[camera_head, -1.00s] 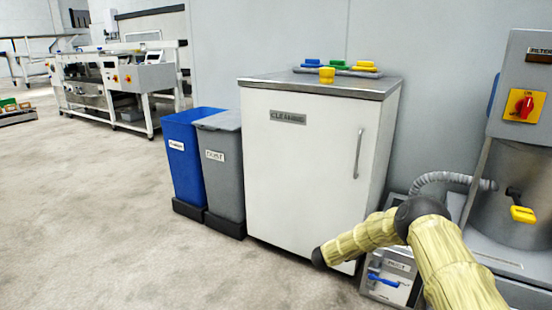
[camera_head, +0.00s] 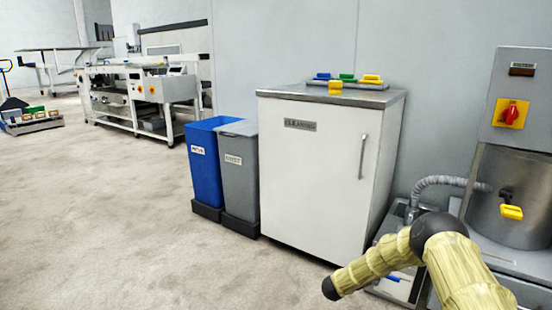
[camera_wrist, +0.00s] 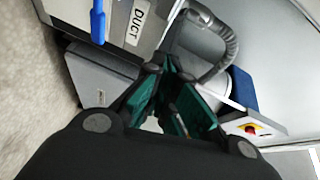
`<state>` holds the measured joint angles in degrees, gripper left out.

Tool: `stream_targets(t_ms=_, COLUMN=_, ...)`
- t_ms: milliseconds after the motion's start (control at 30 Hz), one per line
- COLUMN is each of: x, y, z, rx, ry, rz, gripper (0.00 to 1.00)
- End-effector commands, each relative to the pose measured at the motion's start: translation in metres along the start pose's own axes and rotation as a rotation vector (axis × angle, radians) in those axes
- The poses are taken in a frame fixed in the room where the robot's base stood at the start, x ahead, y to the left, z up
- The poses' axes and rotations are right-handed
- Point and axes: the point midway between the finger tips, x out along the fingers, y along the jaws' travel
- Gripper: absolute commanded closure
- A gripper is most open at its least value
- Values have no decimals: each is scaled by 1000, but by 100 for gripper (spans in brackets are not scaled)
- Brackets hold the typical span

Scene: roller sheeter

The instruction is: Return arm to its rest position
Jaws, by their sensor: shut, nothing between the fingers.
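My arm, in a yellowish sleeve with black joints, shows at the lower right of the head view, bent in front of the grey filter machine (camera_head: 515,240). My gripper is not visible in the head view. In the wrist view, my gripper (camera_wrist: 163,70) has its dark fingers with green inner faces shut, with nothing seen held. Beyond it are a metal box (camera_wrist: 125,20) labelled DUCT with a blue handle (camera_wrist: 84,58), and a grey corrugated hose (camera_wrist: 222,45). All look apart from the fingers, though depth is hard to judge.
A white cabinet (camera_head: 315,180) stands mid-view with coloured items (camera_head: 345,79) on top. A blue bin (camera_head: 207,165) and grey bin (camera_head: 240,172) stand left of it. A long machine (camera_head: 135,98) and low pallet (camera_head: 32,122) stand farther back. The left floor (camera_head: 110,220) is clear.

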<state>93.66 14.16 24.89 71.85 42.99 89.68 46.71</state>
Motion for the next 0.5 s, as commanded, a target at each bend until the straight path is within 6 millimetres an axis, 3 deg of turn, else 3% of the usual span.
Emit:
stream_targets(t_ms=267, x=-57, y=50, z=6, rx=-253, ry=-240, rz=46, gripper=100)
stream_targets(t_ms=367, x=-91, y=79, z=2, rx=-397, ry=-371, rz=71, gripper=100)
stream_targets(t_ms=500, x=-150, y=126, z=-21, rx=-642, ry=-590, rz=108, gripper=100)
